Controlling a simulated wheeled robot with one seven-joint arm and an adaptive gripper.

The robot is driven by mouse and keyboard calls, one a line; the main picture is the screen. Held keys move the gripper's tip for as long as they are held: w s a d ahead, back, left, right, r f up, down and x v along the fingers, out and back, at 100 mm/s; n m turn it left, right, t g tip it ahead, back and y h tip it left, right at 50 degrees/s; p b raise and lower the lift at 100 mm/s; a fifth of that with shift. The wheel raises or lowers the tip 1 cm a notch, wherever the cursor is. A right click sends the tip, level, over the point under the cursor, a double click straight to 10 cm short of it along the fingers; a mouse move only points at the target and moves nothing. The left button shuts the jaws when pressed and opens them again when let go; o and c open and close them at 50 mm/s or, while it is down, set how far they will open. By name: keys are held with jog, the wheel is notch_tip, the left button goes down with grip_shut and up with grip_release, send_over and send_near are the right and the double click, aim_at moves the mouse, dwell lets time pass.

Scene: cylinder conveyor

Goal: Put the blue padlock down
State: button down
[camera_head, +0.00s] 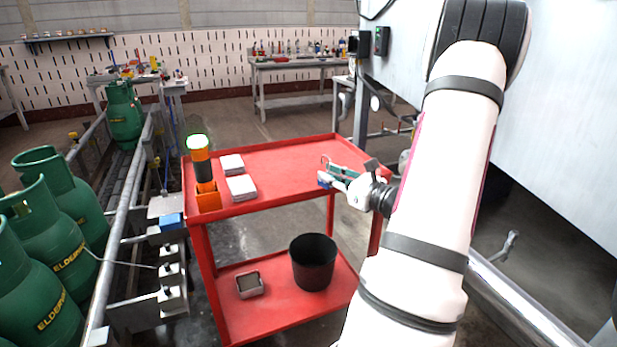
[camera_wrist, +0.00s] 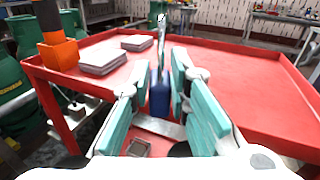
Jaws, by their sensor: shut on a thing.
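The blue padlock (camera_wrist: 160,97) is between the teal fingers of my gripper (camera_wrist: 162,92) in the wrist view. Its metal shackle (camera_wrist: 161,45) points up and away. In the head view the padlock (camera_head: 324,179) shows as a small blue patch at the tip of my gripper (camera_head: 336,175). My gripper is shut on it, near the front edge of the red cart's top shelf (camera_head: 290,160). I cannot tell whether the padlock touches the shelf.
An orange and black lamp (camera_head: 203,170) stands in an orange holder at the cart's left. Two white stacks (camera_head: 241,188) lie beside it. The right part of the top is clear. A black bucket (camera_head: 313,262) and a small tin (camera_head: 249,285) are on the lower shelf. Green gas cylinders (camera_head: 60,235) stand left.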

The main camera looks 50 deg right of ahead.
jog(key=w+d, duration=0.1)
jog(key=w, duration=0.1)
jog(key=w+d+b, duration=0.1)
jog(key=w+d, duration=0.1)
jog(key=w, duration=0.1)
jog(key=w+d+f, duration=0.1)
jog(key=w, duration=0.2)
jog(key=shift+w+d, duration=0.1)
jog(key=shift+d, duration=0.05)
jog(key=f, duration=0.1)
jog(key=f+b, duration=0.1)
jog(key=b, duration=0.1)
jog(key=shift+w+d+f, duration=0.25)
jog(key=shift+w+f, duration=0.15)
jog(key=shift+f, duration=0.35)
